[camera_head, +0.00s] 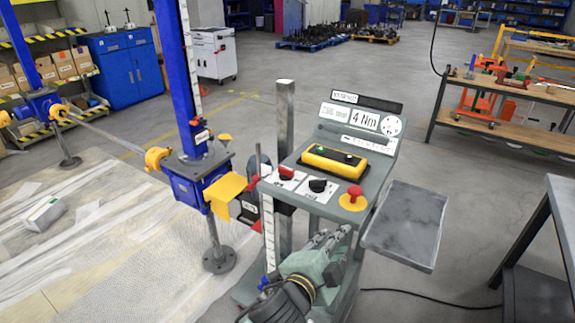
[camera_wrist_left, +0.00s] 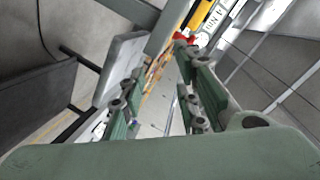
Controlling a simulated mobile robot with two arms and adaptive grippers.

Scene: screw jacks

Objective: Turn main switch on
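The control panel (camera_head: 330,172) stands in the middle of the head view. It carries a red rotary knob (camera_head: 286,172) on a white plate at left, a black knob (camera_head: 318,185) beside it, and a red mushroom button (camera_head: 353,197) on a yellow base at right. The labels are too small to read, so I cannot tell which is the main switch. My left gripper (camera_head: 331,238) is below the panel's front edge, apart from the controls. Its fingers are spread and empty in the left wrist view (camera_wrist_left: 160,64). My right gripper is not in view.
A grey side tray (camera_head: 405,225) juts out right of the panel. A yellow-framed display (camera_head: 334,161) sits behind the knobs. A blue screw jack (camera_head: 195,180) stands at left. A dark table (camera_head: 550,240) is at the right edge. Open floor lies between tray and table.

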